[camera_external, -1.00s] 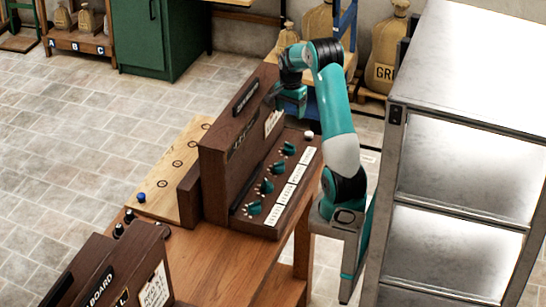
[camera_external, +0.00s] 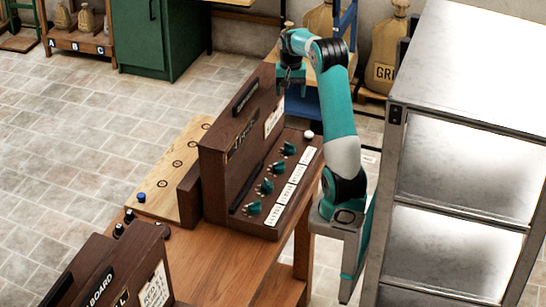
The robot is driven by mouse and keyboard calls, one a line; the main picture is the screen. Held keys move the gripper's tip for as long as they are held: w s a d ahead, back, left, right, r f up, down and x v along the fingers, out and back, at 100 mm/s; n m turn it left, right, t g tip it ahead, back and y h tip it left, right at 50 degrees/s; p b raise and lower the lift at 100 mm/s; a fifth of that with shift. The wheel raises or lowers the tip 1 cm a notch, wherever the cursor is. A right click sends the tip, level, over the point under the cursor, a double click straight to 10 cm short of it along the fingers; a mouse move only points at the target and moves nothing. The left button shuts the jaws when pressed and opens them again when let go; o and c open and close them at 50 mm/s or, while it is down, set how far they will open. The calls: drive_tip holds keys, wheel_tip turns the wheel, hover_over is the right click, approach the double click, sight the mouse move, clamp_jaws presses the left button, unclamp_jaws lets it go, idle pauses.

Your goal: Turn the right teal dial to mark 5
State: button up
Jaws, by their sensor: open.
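The right teal dial (camera_external: 289,148) is at the far end of a row of several teal dials on the sloping face of a dark wooden panel (camera_external: 262,226). Pale marks ring the dials, but which mark it points to is too small to read. My gripper (camera_external: 290,90) is open and empty, above and beyond that dial near the panel's upright back board. It is apart from the dial, and its fingertips are small and dark in this view.
A white knob (camera_external: 308,135) sits just past the right dial. White label cards (camera_external: 289,190) run along the dials. The upright board (camera_external: 232,150) stands behind them. A metal rack (camera_external: 455,180) is on the right. The table front (camera_external: 215,262) is clear.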

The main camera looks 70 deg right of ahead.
drive_tip(key=n, duration=0.5)
drive_tip(key=n+p, duration=0.2)
drive_tip(key=n, duration=0.8)
approach(290, 145)
drive_tip(key=f, duration=1)
drive_tip(key=shift+w+d+f, duration=0.1)
drive_tip(key=shift+d+f, duration=0.1)
drive_tip(key=shift+f, duration=0.1)
drive_tip(key=c, duration=0.9)
